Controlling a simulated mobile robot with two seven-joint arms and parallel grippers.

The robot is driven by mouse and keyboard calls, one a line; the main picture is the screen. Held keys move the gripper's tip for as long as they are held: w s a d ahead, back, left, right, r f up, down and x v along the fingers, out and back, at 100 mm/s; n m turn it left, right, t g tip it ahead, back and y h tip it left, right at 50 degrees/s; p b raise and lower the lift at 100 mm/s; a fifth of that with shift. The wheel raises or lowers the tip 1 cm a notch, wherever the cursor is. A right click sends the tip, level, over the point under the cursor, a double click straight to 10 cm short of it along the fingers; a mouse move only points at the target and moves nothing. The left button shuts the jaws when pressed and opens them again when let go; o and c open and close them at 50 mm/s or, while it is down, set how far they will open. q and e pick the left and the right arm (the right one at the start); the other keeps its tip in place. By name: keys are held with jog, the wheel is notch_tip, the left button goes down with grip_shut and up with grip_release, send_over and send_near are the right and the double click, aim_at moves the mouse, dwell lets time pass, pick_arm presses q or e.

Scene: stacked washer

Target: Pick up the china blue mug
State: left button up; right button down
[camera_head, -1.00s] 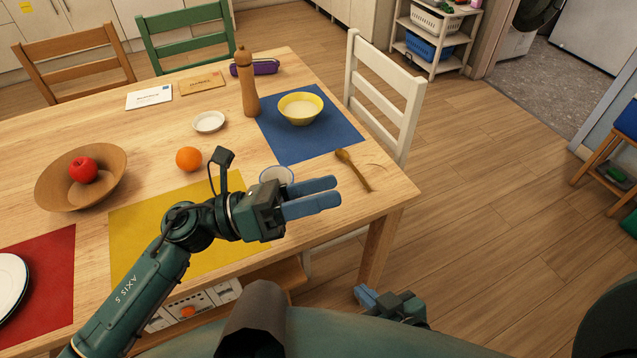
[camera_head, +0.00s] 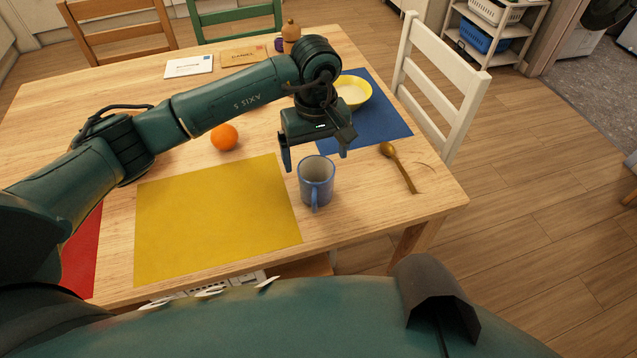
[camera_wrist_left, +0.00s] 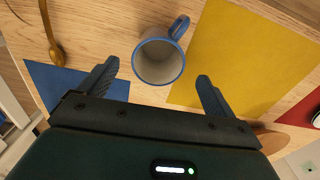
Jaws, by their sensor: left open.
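The china blue mug (camera_head: 316,184) stands upright on the wooden table, just right of the yellow mat, with its handle toward my body. My left gripper (camera_head: 318,158) is open and empty, pointing down over the table on the far side of the mug. In the left wrist view the mug (camera_wrist_left: 159,62) shows its pale inside and blue rim, ahead of the gap between the two open fingers (camera_wrist_left: 156,82). The fingers appear apart from it. My right gripper is not in view.
A yellow mat (camera_head: 215,215) lies left of the mug, with an orange (camera_head: 225,137) behind it. A wooden spoon (camera_head: 398,167) lies to the right. A yellow bowl (camera_head: 355,92) sits on a blue mat (camera_head: 385,130), partly behind my arm. A white chair (camera_head: 440,85) stands at the right edge.

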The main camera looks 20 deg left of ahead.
aim_at(317, 178)
pick_arm(q)
notch_tip(317, 178, down, 8)
jog(key=shift+d+r+p, duration=0.1)
jog(key=shift+r+p, duration=0.1)
jog(key=shift+p, duration=0.35)
jog(key=shift+c, duration=0.2)
jog(key=c, duration=1.2)
